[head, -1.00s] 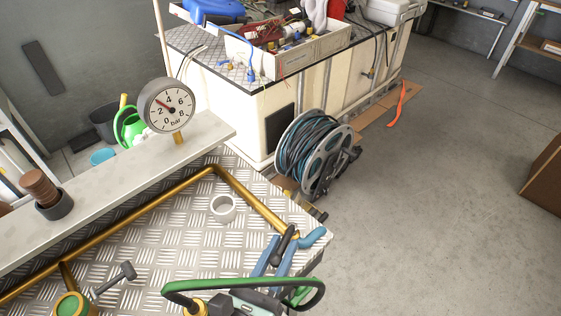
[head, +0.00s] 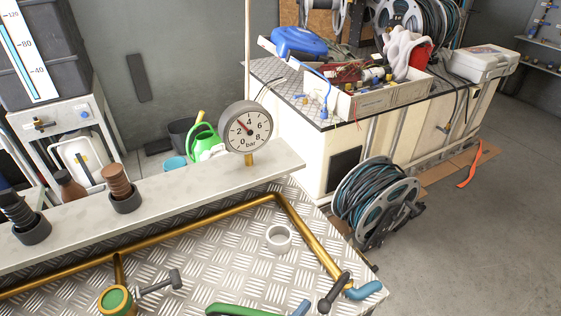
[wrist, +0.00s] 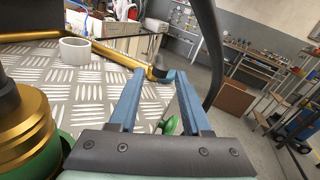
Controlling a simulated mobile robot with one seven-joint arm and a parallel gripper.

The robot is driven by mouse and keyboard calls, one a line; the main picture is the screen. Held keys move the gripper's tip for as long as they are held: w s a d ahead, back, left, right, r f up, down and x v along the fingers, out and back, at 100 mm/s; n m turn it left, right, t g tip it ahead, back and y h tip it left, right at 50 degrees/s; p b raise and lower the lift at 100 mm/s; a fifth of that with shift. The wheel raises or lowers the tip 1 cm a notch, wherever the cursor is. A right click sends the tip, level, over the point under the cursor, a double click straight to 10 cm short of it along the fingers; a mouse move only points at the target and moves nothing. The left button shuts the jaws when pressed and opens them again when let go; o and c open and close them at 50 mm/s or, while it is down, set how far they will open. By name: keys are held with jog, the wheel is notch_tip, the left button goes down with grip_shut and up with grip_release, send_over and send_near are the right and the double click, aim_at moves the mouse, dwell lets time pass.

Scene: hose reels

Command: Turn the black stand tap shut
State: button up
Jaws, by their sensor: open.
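Two taps could be the black stand tap. One, a brass tap with a dark handle (head: 40,124), sits on the stand under the tank at the left of the head view. The other is a black lever (head: 333,293) at the brass pipe's end above a blue outlet (head: 363,290). This pipe end also shows in the wrist view (wrist: 160,74), ahead of my fingers. My gripper (wrist: 158,76) is open, its blue fingers apart with nothing held between them. In the head view only a fingertip shows at the bottom edge, left of the lever.
A pressure gauge (head: 246,128) stands on the ledge. A green-capped brass valve (head: 115,300), a T-handle (head: 160,283) and a white ring (head: 279,238) are on the tread-plate bench. A hose reel (head: 375,200) stands beyond the bench.

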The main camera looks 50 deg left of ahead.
jog(key=v, duration=0.5)
jog(key=shift+s+r, duration=0.15)
jog(key=shift+s, duration=0.1)
jog(key=shift+s+r+p, duration=0.1)
jog(key=shift+s+p, duration=0.2)
jog(key=shift+p, duration=0.4)
jog(key=shift+s+d+f+p, duration=0.2)
jog(key=shift+s+d+p, duration=0.15)
jog(key=shift+s+p, duration=0.35)
